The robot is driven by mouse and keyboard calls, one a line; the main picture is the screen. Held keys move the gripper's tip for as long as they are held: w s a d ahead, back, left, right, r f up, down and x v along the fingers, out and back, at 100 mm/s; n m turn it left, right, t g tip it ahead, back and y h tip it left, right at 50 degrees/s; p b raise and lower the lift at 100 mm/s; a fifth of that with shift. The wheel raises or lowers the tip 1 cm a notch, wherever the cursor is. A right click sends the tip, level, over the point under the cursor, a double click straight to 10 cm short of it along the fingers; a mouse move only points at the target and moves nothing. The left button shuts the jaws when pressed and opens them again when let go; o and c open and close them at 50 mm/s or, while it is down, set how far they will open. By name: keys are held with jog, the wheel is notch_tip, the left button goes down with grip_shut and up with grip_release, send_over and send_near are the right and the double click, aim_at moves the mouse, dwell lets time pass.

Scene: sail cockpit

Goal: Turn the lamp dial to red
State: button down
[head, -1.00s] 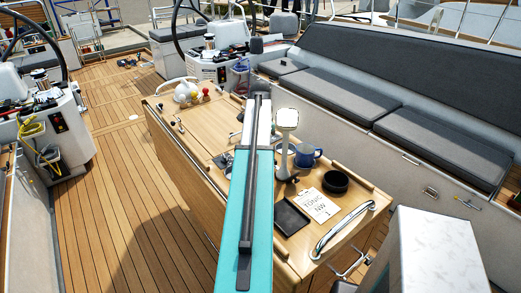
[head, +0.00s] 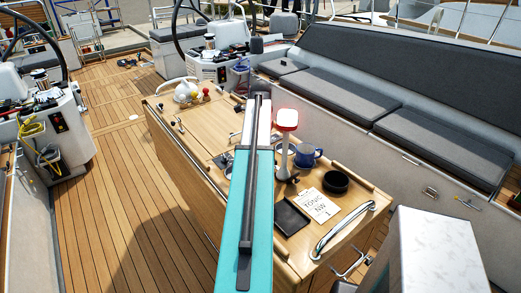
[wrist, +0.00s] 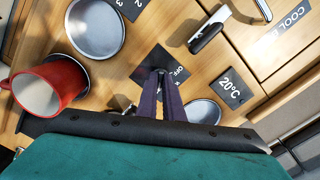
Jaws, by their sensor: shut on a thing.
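The lamp (head: 284,145) stands on the wooden table (head: 235,128), with a white post and a head now glowing red at its rim. In the wrist view my gripper's (wrist: 160,74) dark fingers are close together at a dark label plate (wrist: 176,66) with partly covered lettering, including "OFF". They are shut on the dial, which is mostly hidden between the fingertips. Its pointer and exact setting cannot be made out. In the head view my arm hides the gripper and the dial.
A red mug (wrist: 50,88) stands at the left of the wrist view, near a round metal dish (wrist: 96,27). A "20°C" plate (wrist: 232,87) lies to the right. The head view shows a blue mug (head: 307,155), black bowl (head: 336,181) and black tray (head: 292,217) near the lamp.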

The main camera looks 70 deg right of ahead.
jog(key=shift+s+m, duration=0.2)
jog(key=shift+m, duration=0.4)
jog(key=c, duration=1.9)
grip_release()
jog(key=shift+r, duration=0.15)
notch_tip(320, 180, up, 14)
jog(key=b, duration=0.3)
jog(key=shift+f+b, duration=0.2)
jog(key=shift+b, duration=0.15)
